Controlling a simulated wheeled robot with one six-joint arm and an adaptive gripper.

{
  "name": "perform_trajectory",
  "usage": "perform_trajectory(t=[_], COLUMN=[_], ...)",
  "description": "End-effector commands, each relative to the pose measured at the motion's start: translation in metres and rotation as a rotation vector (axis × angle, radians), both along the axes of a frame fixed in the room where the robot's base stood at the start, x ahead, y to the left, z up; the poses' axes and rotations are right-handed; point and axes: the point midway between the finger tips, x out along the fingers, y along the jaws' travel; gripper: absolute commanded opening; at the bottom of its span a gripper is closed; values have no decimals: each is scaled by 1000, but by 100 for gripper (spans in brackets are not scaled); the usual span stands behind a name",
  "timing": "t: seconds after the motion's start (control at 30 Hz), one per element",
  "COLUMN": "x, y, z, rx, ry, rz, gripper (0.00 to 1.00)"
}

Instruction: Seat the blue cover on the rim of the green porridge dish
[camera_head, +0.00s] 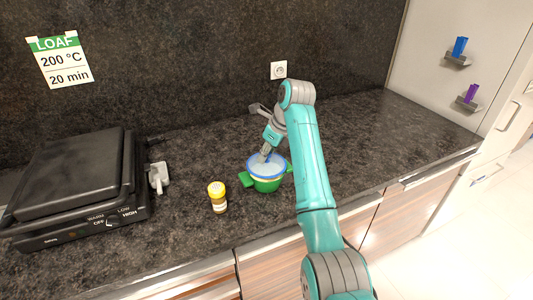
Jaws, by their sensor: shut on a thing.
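The green porridge dish (266,185) stands on the dark countertop, with green handles at its sides. The blue cover (255,171) is at the dish's top, its blue edge ringing a pale, see-through middle. From this view I cannot tell whether it rests fully on the rim or sits slightly above it. My gripper (265,157) points down over the dish and is shut on the cover near its middle. The fingertips are small here, and the exact grip is hard to make out.
A yellow-capped jar (217,197) stands just left of the dish. A black grill (75,185) takes up the left of the counter (400,140). A wall socket (279,70) is behind my arm. The counter to the right is clear.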

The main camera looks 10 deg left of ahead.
Motion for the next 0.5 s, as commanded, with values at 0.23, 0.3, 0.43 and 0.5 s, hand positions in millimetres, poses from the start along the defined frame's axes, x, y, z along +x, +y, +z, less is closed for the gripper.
perform_trajectory(t=[0.23, 0.3, 0.43, 0.5], x=[0, 0, 0, 0], y=[0, 0, 0, 0], z=[0, -1, -3, -5], rx=[0, 0, 0, -1], ry=[0, 0, 0, 1], rz=[0, 0, 0, 0], gripper=[0, 0, 0, 0])
